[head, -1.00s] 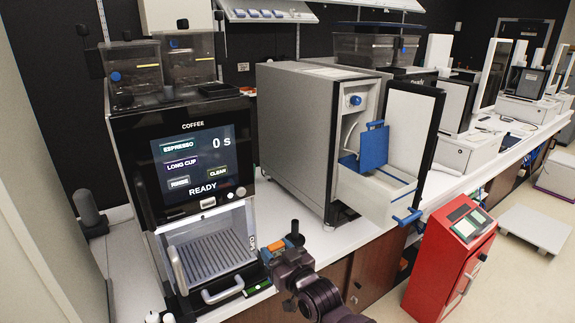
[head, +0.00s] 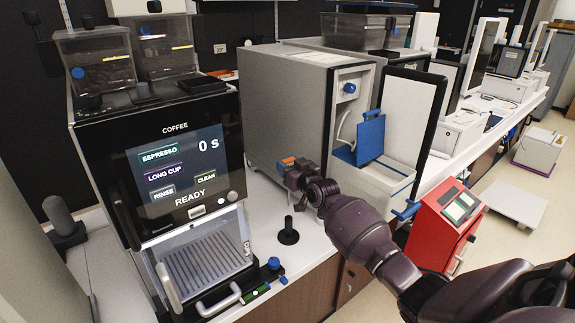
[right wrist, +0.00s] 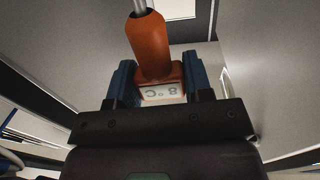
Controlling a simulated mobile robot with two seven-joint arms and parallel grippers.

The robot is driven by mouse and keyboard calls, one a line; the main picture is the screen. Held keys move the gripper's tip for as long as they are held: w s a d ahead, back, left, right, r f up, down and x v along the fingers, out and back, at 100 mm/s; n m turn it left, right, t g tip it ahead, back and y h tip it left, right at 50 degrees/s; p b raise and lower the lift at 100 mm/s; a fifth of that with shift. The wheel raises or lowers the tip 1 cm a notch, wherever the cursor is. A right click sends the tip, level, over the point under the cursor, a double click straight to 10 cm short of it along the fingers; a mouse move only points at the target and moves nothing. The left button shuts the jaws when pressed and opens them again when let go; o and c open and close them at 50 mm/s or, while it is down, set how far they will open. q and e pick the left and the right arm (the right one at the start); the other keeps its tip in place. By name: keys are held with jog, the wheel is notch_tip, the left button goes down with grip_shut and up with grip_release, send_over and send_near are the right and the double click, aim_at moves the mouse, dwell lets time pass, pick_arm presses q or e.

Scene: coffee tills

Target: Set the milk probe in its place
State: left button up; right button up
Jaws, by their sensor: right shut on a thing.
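The milk probe (right wrist: 150,48) has an orange handle, a metal shaft and a small display reading 8°C, upside down in the right wrist view. My right gripper (right wrist: 158,82) is shut on it, with a blue finger on each side of the display end. In the head view my right gripper (head: 297,174) is in front of the grey fridge unit's left side, above the counter, and a little orange of the probe shows at it. The probe's tip is out of frame in the wrist view. My left gripper is not in view.
The fridge's white drawer (head: 375,184) is pulled out, with a blue flap (head: 370,138) standing in it. A black post on a round base (head: 288,236) stands on the counter. The coffee machine (head: 150,110) is left; a red cabinet (head: 440,225) stands right.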

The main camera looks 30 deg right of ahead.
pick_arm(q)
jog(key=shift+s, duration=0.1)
pick_arm(e)
jog(key=shift+f+b, duration=0.7)
jog(key=shift+f, duration=0.15)
notch_tip(320, 180, down, 2)
jog(key=shift+f+b, duration=0.1)
jog(key=shift+b, duration=0.75)
jog(key=shift+f, duration=0.4)
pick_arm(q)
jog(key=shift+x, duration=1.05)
pick_arm(e)
jog(key=shift+r, duration=0.1)
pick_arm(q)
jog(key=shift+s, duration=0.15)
